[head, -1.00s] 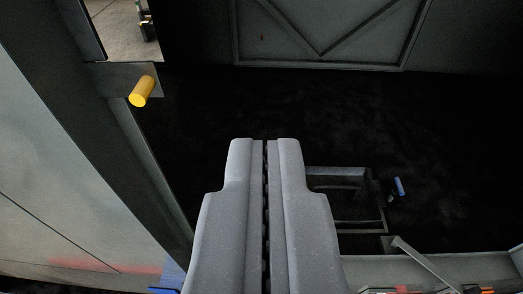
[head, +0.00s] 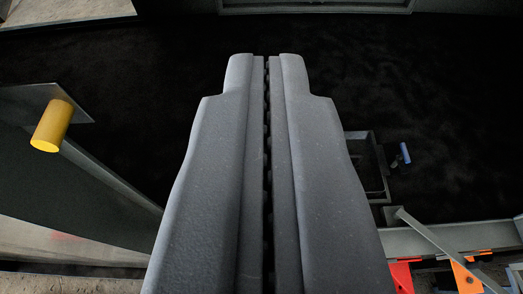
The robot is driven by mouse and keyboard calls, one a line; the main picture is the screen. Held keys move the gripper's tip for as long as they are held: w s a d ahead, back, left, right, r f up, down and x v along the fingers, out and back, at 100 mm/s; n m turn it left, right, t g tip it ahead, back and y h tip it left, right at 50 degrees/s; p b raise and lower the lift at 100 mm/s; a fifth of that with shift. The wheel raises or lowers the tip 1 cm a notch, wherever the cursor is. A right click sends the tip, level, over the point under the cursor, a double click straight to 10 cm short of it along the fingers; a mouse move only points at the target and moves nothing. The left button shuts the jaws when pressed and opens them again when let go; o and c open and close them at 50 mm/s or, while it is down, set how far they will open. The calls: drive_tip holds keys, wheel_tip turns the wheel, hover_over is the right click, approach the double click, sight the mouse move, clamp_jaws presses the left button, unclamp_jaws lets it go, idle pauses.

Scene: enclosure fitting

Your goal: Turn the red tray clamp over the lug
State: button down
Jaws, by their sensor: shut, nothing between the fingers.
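My gripper (head: 266,62) is in the middle of the head view, its two grey fingers shut together with nothing between them. A red part (head: 402,277) shows at the bottom right, beyond the right finger and well apart from the fingertips. It may be the red tray clamp, but it is partly cut off. An orange part (head: 466,278) stands to the right of it. I cannot make out the lug.
A dark open tray (head: 374,178) lies right of the fingers, with a small blue piece (head: 405,153) beside it. A yellow cylindrical knob (head: 51,126) sticks out at the left. A grey slanted bar (head: 438,247) crosses the lower right. The dark floor ahead looks clear.

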drive_tip(key=w+d+f+m+g+h+p, duration=0.1)
drive_tip(key=w+f+m+g+h+p, duration=0.35)
drive_tip(key=w+f, duration=1.75)
drive_tip(key=w+f+g+y, duration=0.1)
drive_tip(key=w+f+g, duration=0.1)
drive_tip(key=f, duration=0.9)
drive_tip(key=w+f+m+g, duration=0.1)
drive_tip(key=w+f, duration=0.4)
drive_tip(key=f, duration=0.6)
drive_tip(key=w+f+g+y, duration=0.1)
drive_tip(key=w+f+g, duration=0.3)
drive_tip(key=f, duration=0.7)
drive_tip(key=shift+w+d+f+m+y+b, duration=0.15)
drive_tip(key=shift+w+d+m+y+b, duration=0.1)
drive_tip(key=shift+y+b, duration=0.1)
drive_tip(key=shift+s+a+r, duration=0.25)
drive_tip(key=shift+a, duration=0.05)
drive_tip(key=shift+s+a+r+b, duration=0.15)
drive_tip(key=shift+s+a+b, duration=0.25)
drive_tip(key=shift+s, duration=0.3)
drive_tip(key=shift+s+a+r+b, duration=0.1)
drive_tip(key=shift+s+a+b, duration=0.25)
drive_tip(key=shift+s, duration=0.35)
